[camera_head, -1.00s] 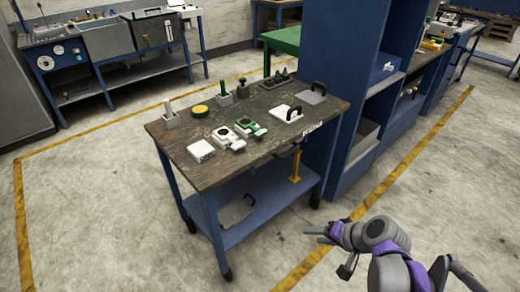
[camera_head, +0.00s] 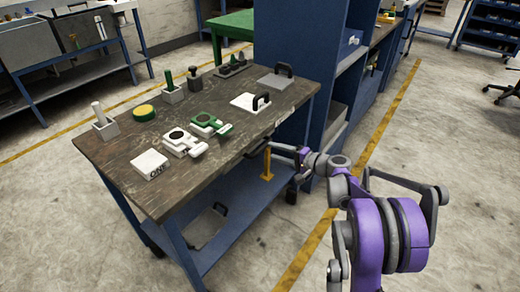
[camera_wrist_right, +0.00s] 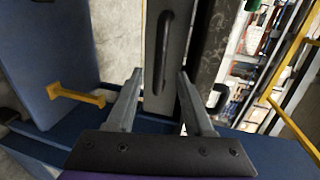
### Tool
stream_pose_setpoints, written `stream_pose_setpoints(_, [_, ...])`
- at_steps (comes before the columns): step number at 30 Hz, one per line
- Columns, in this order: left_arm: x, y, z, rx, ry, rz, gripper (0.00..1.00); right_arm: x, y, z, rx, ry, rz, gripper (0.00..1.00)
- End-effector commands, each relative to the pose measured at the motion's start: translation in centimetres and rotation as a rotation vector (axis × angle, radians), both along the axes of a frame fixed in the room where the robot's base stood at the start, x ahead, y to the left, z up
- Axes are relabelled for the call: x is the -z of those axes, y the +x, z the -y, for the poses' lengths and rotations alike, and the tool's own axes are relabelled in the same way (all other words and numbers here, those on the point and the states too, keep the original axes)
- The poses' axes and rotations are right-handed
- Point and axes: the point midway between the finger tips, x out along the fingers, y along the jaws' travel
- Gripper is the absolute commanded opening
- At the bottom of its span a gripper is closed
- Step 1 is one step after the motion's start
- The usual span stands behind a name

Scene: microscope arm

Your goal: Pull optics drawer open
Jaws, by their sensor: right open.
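A dark grey drawer front (camera_wrist_right: 153,95) with a long black bar handle (camera_wrist_right: 165,50) shows in the right wrist view, taken to be the optics drawer. In the head view the drawer cannot be made out clearly under the edge of the worktable (camera_head: 115,155). My right gripper (camera_head: 273,148) is at the table's right side, just below the tabletop. In the right wrist view its two fingers (camera_wrist_right: 160,75) are spread and empty, with the handle ahead between them. I cannot tell whether they reach around it. My left gripper is out of view.
A tall blue cabinet (camera_head: 285,55) is behind the table's right end. Blocks and handled plates sit on the tabletop. The floor in front is clear.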

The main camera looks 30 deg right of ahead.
Motion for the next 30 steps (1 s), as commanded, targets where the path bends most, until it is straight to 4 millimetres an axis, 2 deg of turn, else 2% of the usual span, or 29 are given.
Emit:
stream_pose_setpoints(3, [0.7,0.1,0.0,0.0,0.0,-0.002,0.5,0.7,2.2,-1.0,-0.003,0.0,-0.001,0.52])
stream_pose_setpoints(9, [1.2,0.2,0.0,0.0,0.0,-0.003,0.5,1.2,4.6,-2.0,-0.002,0.0,-0.001,0.52])
stream_pose_setpoints(14, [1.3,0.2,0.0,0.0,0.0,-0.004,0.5,1.3,5.3,-2.3,-0.001,0.0,-0.001,0.52])
stream_pose_setpoints(21, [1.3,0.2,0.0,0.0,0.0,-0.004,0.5,1.3,5.4,-2.3,-0.001,0.0,-0.001,0.52])
stream_pose_setpoints(23, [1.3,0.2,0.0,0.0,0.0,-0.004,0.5,1.3,5.4,-2.3,-0.001,0.0,-0.001,0.45])
stream_pose_setpoints(30, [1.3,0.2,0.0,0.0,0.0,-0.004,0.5,1.3,5.4,-2.3,-0.001,0.0,-0.001,0.02])
